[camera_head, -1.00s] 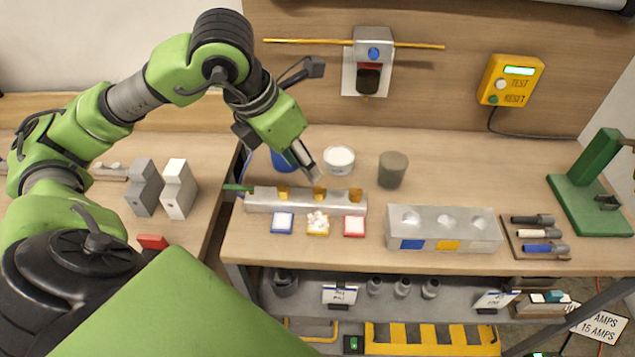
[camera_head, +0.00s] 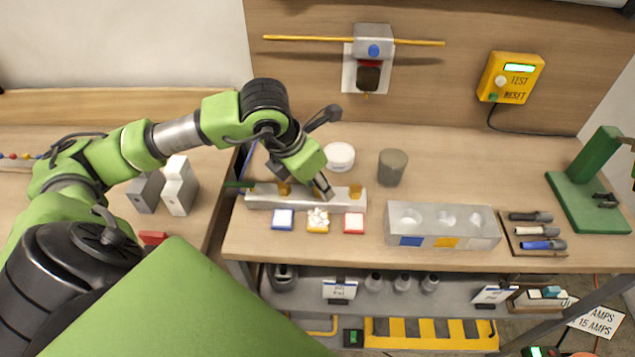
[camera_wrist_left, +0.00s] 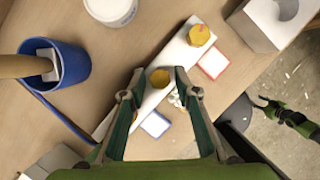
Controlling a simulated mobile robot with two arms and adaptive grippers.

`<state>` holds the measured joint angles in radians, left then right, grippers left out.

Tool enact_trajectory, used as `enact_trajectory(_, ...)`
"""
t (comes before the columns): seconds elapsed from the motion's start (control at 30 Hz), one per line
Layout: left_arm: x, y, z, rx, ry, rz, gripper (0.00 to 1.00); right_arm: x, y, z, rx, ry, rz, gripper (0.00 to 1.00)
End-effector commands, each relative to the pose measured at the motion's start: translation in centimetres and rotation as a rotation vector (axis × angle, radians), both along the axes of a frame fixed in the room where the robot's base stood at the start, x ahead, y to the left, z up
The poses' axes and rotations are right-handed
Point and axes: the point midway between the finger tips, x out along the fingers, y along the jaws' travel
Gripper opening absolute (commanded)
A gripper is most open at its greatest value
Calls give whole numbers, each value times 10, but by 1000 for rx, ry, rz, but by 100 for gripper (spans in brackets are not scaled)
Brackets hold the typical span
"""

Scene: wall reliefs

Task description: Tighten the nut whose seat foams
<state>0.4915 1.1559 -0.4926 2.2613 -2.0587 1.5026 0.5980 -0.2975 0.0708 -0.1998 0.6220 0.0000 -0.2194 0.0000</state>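A pale metal bar (camera_head: 302,204) on the bench carries three yellow nuts in a row, a left one (camera_head: 284,188), a middle one (camera_wrist_left: 160,78) and a right one (camera_head: 355,191). White foam lumps (camera_head: 318,214) sit on the yellow-edged pad (camera_head: 318,229) in front of the middle nut. The blue-edged and red-edged pads look flat and clean. My left gripper (camera_head: 326,192) is at the middle nut and hides it in the head view. In the left wrist view its open fingers (camera_wrist_left: 160,80) stand either side of that nut; contact cannot be told. My right gripper (camera_wrist_left: 267,104) appears small in the wrist view.
Behind the bar stand a white tub (camera_head: 340,156), a grey cup (camera_head: 392,167) and a blue cup (camera_wrist_left: 60,68) holding a tan handle. A grey block with three hollows (camera_head: 442,222) stands right of the bar.

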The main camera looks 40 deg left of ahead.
Motion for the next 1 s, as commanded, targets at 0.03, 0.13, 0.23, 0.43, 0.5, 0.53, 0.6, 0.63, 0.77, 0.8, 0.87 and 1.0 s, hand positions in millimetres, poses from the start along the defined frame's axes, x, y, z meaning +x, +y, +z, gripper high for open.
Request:
enact_trajectory(0.03,0,0,0,0,0,0,12,-1,-1,0,0,1,0,40)
enact_trajectory(0.13,0,0,0,0,0,0,0,-2,-2,0,-3,3,1,40)
enact_trajectory(0.23,0,0,0,0,0,0,0,-3,-5,0,-5,5,2,40)
enact_trajectory(0.43,0,1,-1,1,-1,-22,0,-4,-9,-5,-11,6,3,40)
enact_trajectory(0.5,0,1,-1,2,-2,-45,0,-4,-9,-9,-11,6,3,40)
enact_trajectory(0.53,1,1,-2,1,-2,-57,0,-4,-10,-11,-12,6,3,40)
enact_trajectory(0.6,1,2,-2,2,-4,-92,0,-4,-10,-17,-12,7,4,40)
enact_trajectory(0.63,1,2,-3,2,-4,-109,0,-4,-10,-20,-12,7,4,40)
enact_trajectory(0.77,2,3,-4,1,-4,-206,0,-4,-10,-33,-12,7,4,40)
enact_trajectory(0.8,2,3,-4,1,-4,-240,0,-4,-10,-37,-12,7,4,40)
enact_trajectory(0.87,2,3,-3,0,-5,-294,0,-4,-10,-43,-12,7,4,40)
enact_trajectory(1.0,3,4,-2,0,-5,-427,0,-4,-10,-53,-12,7,4,40)
